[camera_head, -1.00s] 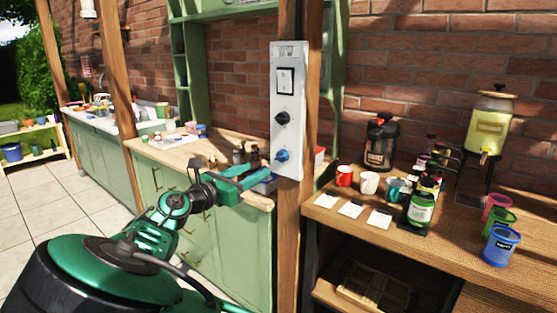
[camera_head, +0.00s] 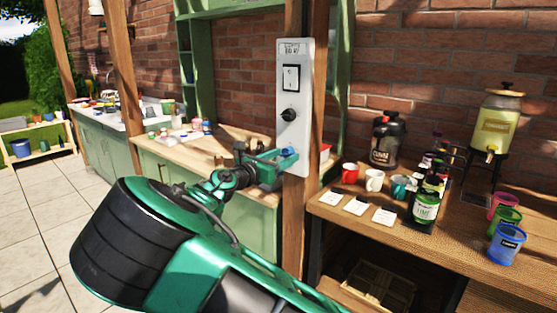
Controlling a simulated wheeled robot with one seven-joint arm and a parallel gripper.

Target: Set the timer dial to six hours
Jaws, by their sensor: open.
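A white control panel (camera_head: 296,62) is fixed upright on a wooden post. It carries a switch (camera_head: 291,78) at the top, a black dial (camera_head: 289,115) in the middle and a blue dial (camera_head: 291,152) near the bottom. I cannot read any hour marks, so I cannot tell which dial is the timer or where it points. My gripper (camera_head: 283,161) is open at the blue dial, with its fingers around or just in front of it. Whether they touch the dial is not clear. The fingers partly hide the blue dial and the panel's lower end.
A wooden counter (camera_head: 455,240) at the right holds mugs (camera_head: 374,180), bottles, cards, colored cups (camera_head: 506,244) and a drink dispenser (camera_head: 497,125). A green cabinet with a wooden top (camera_head: 170,150) stands behind my arm. The post (camera_head: 297,220) continues below the panel.

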